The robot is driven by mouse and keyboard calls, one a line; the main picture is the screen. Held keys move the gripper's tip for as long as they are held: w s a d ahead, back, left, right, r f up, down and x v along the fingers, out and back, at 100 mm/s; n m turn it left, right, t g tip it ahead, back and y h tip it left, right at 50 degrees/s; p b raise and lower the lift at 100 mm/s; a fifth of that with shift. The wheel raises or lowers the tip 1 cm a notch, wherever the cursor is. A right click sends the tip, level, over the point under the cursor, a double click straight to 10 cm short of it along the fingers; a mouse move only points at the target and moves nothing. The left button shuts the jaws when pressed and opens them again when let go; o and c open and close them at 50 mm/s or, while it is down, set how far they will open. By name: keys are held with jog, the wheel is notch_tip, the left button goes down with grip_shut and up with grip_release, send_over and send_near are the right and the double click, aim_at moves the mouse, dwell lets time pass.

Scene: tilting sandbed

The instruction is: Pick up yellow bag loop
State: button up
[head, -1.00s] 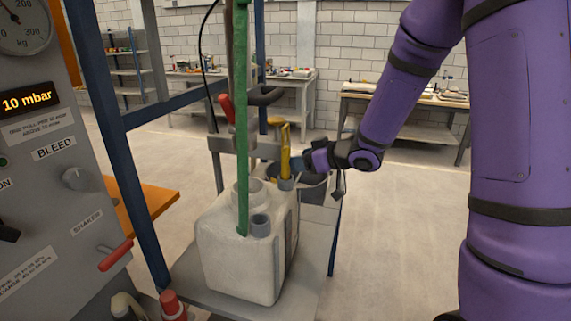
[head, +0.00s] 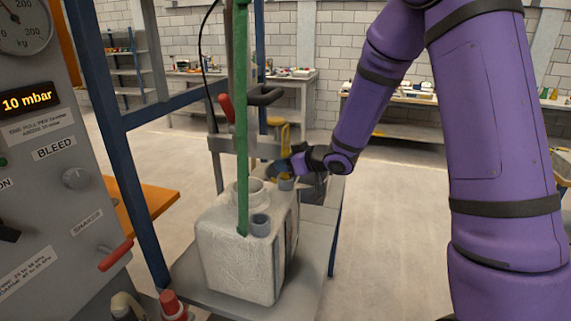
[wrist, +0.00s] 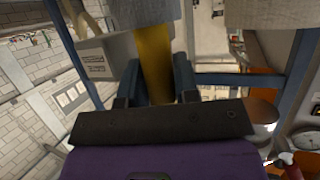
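The yellow bag loop (head: 285,134) stands up at the back right of a pale, bulky bag (head: 238,255) in the head view. Its base sits near a grey collar on the bag's top. My gripper (head: 285,167) is at the loop and covers its middle part. In the wrist view the yellow loop (wrist: 155,65) runs between the two blue fingers of my gripper (wrist: 156,75), one finger on each side. The fingers look apart and close to the strap; I see no clear grip. The contact faces are hard to make out.
The bag stands on a grey platform (head: 310,255). A grey control panel (head: 50,180) fills the left edge. The floor on the right is open.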

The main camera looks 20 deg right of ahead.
aim_at(287, 147)
jog(key=c, duration=0.4)
jog(key=shift+c, duration=0.2)
jog(key=shift+r, duration=0.85)
notch_tip(287, 147, up, 2)
jog(key=shift+s+d+r, duration=0.1)
jog(key=shift+d, duration=0.05)
jog(key=s+d+r, duration=0.1)
jog(key=s+d, duration=0.8)
jog(key=s, duration=0.3)
jog(key=shift+s+d, duration=0.15)
jog(key=shift+d, duration=0.25)
